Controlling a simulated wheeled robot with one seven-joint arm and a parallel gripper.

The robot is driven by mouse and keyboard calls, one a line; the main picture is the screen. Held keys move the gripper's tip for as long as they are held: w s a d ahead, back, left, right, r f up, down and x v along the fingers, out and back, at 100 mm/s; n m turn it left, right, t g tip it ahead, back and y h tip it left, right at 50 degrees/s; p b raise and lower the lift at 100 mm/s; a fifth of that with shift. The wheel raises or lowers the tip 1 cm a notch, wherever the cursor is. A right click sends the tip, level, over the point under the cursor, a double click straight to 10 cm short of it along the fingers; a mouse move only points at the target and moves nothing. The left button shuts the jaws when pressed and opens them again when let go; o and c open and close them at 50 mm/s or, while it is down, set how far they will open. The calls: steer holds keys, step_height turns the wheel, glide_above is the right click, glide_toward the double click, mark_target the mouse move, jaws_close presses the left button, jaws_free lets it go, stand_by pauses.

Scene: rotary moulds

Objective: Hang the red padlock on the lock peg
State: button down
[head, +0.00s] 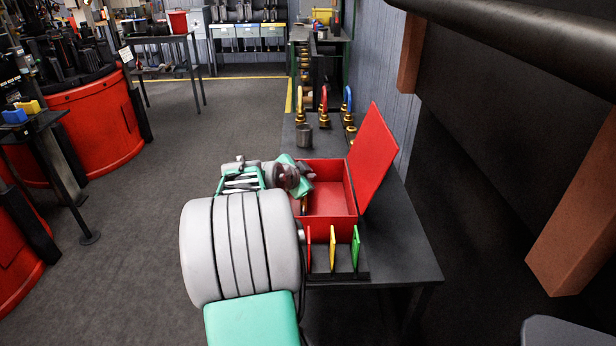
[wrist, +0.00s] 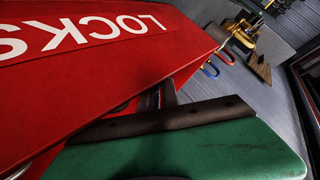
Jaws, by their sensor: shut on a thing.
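A padlock with a red shackle and brass body (head: 323,103) stands on the bench beyond the box. Its red shackle (wrist: 229,57) shows small at the upper right of the wrist view. My gripper (head: 303,200) is over the left part of the open red box (head: 330,201), pointing down. It is shut on a small brass-coloured thing (head: 304,208), mostly hidden by my gripper and the box wall; I cannot tell what it is. In the wrist view a green part with a dark pad (wrist: 160,122) lies close below a red panel lettered LOCKS (wrist: 95,35). I cannot pick out the lock peg.
The box's red lid (head: 373,150) stands open on the right, near the wall. A blue-shackled padlock (head: 347,103) and a dark cup (head: 304,137) stand behind the box. A rack with red, yellow and green cards (head: 333,250) is in front.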

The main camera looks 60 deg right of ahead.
steer(key=shift+f, duration=0.1)
steer(key=shift+f, duration=0.15)
steer(key=c, duration=1.9)
jaws_free()
